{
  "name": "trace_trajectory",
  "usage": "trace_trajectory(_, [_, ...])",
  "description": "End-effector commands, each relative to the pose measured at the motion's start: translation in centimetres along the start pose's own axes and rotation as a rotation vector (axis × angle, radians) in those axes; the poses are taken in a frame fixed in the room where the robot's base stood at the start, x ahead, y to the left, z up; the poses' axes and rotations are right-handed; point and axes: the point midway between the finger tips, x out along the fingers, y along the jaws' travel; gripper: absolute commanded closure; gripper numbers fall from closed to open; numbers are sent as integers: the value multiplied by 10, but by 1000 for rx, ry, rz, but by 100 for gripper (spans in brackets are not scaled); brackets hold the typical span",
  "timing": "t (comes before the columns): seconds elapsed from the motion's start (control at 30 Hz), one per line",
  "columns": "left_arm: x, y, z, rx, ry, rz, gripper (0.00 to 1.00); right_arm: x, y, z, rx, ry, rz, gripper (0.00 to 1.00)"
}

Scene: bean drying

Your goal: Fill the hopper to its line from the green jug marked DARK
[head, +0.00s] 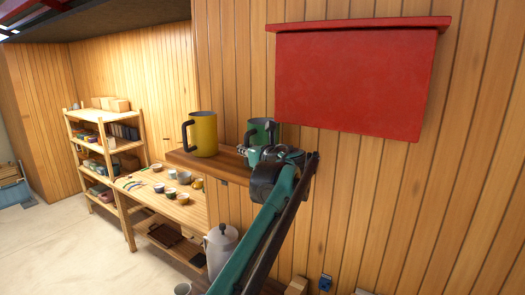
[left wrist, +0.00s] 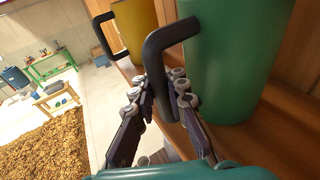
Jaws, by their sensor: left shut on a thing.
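The green jug (head: 262,131) stands on a wooden wall shelf (head: 222,166), mostly upright, partly hidden by my left gripper (head: 260,155). In the left wrist view, the green jug (left wrist: 238,60) fills the upper right. My left gripper (left wrist: 158,92) is shut on its dark handle (left wrist: 155,62). No DARK marking shows on the sides I see. A red, box-like body with a wider top rim (head: 350,85) is at the wall above and to the right; it may be the hopper. I see no fill line and not its inside. My right gripper is out of view.
A yellow jug (head: 204,135) with a dark handle stands left of the green jug on the same shelf. A low table (head: 190,215) with several cups is below left. A grey pot (head: 221,245) stands beneath the shelf. A shelving rack (head: 70,140) stands at the far left.

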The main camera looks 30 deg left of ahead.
Motion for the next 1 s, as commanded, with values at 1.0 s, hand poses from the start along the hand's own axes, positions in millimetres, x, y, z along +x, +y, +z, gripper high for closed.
trace_trajectory(1.0, [-36, -2, -4, 2, 2, -5, 62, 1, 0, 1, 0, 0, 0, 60])
